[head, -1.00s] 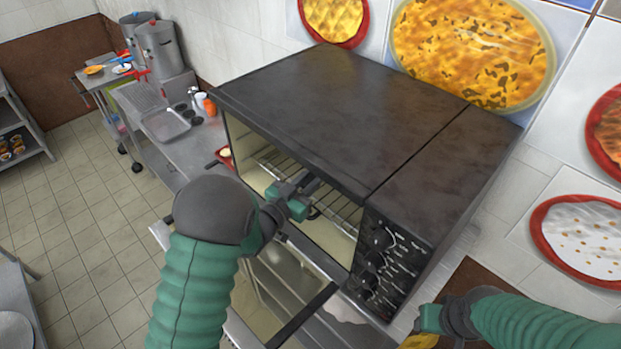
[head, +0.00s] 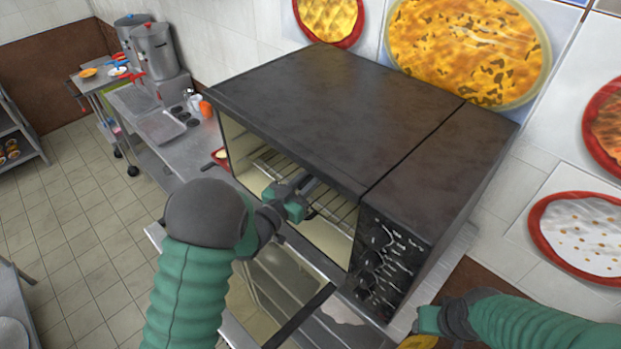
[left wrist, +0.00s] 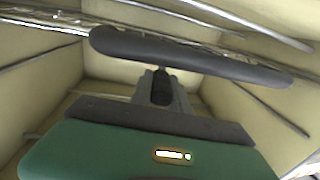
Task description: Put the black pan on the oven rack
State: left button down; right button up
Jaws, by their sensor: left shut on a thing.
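The black oven (head: 330,110) stands on the counter with its front door folded down and its cavity open. The wire oven rack (head: 335,205) shows inside it. My left gripper (head: 303,188) reaches into the opening and is shut on the black pan. The left wrist view shows the pan (left wrist: 190,57) nearly edge-on, inside the pale cavity, with the left gripper's fingers (left wrist: 162,88) at its near side. In the head view the pan is mostly hidden by the oven top and my gripper. My right gripper (head: 425,322) is low at the right; its jaws are unclear.
The lowered door (head: 290,300) lies under my left arm. Oven knobs (head: 378,265) are right of the opening. Steel stockpots (head: 155,50), a grey tray (head: 160,127) and small jars stand on the left counter. Tiled floor is open at the left.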

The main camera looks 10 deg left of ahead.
pick_arm(q)
jog(key=c, duration=1.2)
grip_release()
jog(key=shift+o, duration=0.2)
jog(key=shift+f, duration=0.15)
jog(key=shift+s+a+f+b, duration=0.1)
jog(key=shift+s+a+b, duration=0.15)
jog(key=shift+s+b, duration=0.15)
jog(key=v, duration=1.5)
jog(key=shift+s+a, duration=0.2)
jog(key=shift+s, duration=0.1)
